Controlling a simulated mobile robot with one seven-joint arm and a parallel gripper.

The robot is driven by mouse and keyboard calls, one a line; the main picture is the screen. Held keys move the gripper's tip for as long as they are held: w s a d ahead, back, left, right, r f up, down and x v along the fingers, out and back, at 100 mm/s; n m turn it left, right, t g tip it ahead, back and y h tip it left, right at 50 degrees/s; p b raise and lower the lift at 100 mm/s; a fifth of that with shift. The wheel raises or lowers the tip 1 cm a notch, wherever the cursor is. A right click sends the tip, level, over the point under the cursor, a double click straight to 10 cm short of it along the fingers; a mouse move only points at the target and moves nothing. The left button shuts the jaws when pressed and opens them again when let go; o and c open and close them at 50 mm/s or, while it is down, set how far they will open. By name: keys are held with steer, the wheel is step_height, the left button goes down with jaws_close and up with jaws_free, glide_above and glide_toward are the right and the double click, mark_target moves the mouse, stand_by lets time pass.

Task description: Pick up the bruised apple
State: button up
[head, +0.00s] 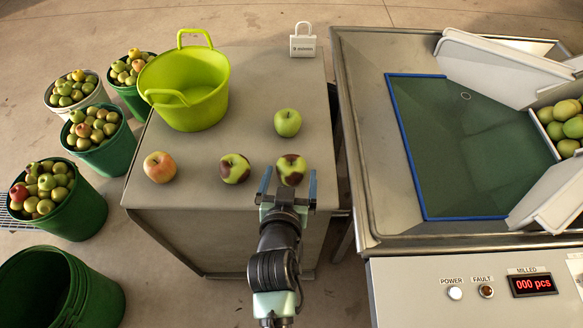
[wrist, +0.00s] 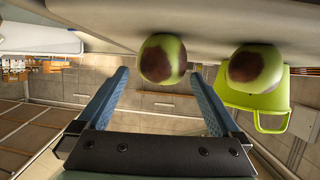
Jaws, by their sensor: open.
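Two green apples with large brown bruises are on the grey metal table (head: 255,85). One bruised apple (head: 291,169) is near the table's front edge, straight ahead of my gripper (head: 289,187). In the wrist view this apple (wrist: 162,60) shows just beyond and between the fingertips. My gripper (wrist: 159,76) is open and empty, its fingers pointing at it; I cannot tell if they reach its sides. The other bruised apple (head: 235,168) is to its left, and shows at the right of the wrist view (wrist: 255,66).
A red-yellow apple (head: 160,167) and a plain green apple (head: 288,123) are on the table. A lime tub (head: 185,85) stands at the back left, a white padlock-shaped object (head: 303,43) at the back. The metal basin (head: 355,130) borders the right. Apple-filled buckets (head: 105,150) stand left.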

mark_target(290, 173)
steer(key=x, duration=0.4)
steer(key=shift+a+r, duration=0.1)
steer(key=shift+c, duration=0.2)
steer(key=c, duration=1.3)
step_height(290, 173, up, 10)
steer(key=shift+r+p, duration=0.1)
steer(key=shift+p, duration=0.6)
